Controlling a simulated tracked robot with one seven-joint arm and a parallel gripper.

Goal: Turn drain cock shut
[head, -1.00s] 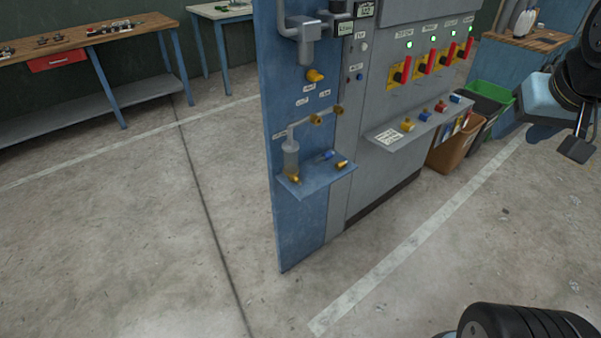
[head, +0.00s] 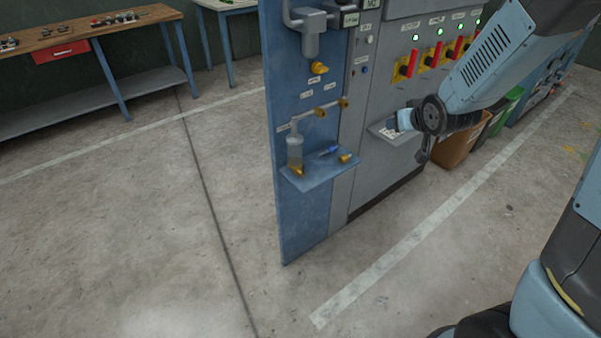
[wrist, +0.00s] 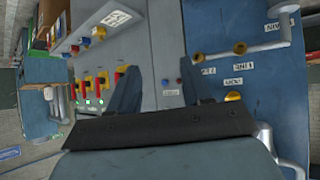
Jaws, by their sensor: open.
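A blue panel (head: 300,210) carries the cocks. Two brass fittings (head: 320,112) sit on a thin pipe, with small labels around them. A yellow knob (head: 319,68) is above them. In the wrist view the panel is upside down, with the brass fittings (wrist: 240,48) and the yellow knob (wrist: 233,97) to the right. I cannot tell for certain which is the drain cock or how its handle lies. My gripper (wrist: 157,80) is open and empty, apart from the fittings. In the head view it is to their right, in front of the grey cabinet; its fingertips are hard to make out there.
A small blue shelf (head: 320,175) below the fittings holds a clear cylinder (head: 295,150) and loose brass and blue items. The grey cabinet (head: 385,165) has red-handled switches (head: 410,62). Bins (head: 455,150) stand to the right. The floor in front is clear.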

